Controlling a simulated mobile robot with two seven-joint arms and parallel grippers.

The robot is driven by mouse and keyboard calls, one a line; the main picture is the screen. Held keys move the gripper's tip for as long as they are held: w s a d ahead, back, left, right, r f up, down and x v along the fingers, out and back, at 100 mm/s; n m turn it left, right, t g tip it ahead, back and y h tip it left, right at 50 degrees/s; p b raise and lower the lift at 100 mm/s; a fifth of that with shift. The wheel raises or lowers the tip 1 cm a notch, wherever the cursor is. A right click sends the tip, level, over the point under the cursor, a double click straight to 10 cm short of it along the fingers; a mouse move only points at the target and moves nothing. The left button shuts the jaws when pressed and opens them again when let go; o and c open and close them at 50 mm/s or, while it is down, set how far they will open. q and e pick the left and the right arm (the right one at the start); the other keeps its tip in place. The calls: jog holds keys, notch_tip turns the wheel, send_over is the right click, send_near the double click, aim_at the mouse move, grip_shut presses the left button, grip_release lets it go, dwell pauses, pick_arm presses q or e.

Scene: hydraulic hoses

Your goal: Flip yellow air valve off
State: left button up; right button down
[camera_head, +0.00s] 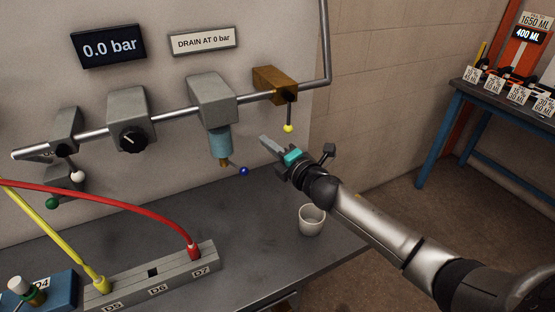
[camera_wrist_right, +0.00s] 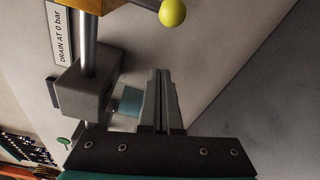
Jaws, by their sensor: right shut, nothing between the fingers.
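The yellow air valve is a brass block (camera_head: 275,84) at the right end of the wall pipe, with a dark lever hanging straight down to a yellow ball (camera_head: 288,128). In the right wrist view the yellow ball (camera_wrist_right: 172,12) is at the top, ahead and to the right of the fingertips, and part of the brass block (camera_wrist_right: 88,4) shows at the top left. My right gripper (camera_head: 264,141) is shut and empty, below and slightly left of the yellow ball, apart from it. It also shows in the right wrist view (camera_wrist_right: 159,74). My left gripper is not in view.
A grey regulator with a teal bowl (camera_head: 220,143) and blue-ball drain lever (camera_head: 243,171) hangs left of my right gripper. A white cup (camera_head: 312,220) stands on the bench below. The gauge reads 0.0 bar (camera_head: 108,47). Red (camera_head: 120,197) and yellow hoses are at left.

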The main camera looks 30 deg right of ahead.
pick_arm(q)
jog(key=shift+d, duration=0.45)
pick_arm(e)
jog(key=s+d, duration=0.2)
jog(key=s, duration=0.6)
jog(key=shift+s+d+r, duration=0.15)
jog(key=shift+s+d, duration=0.25)
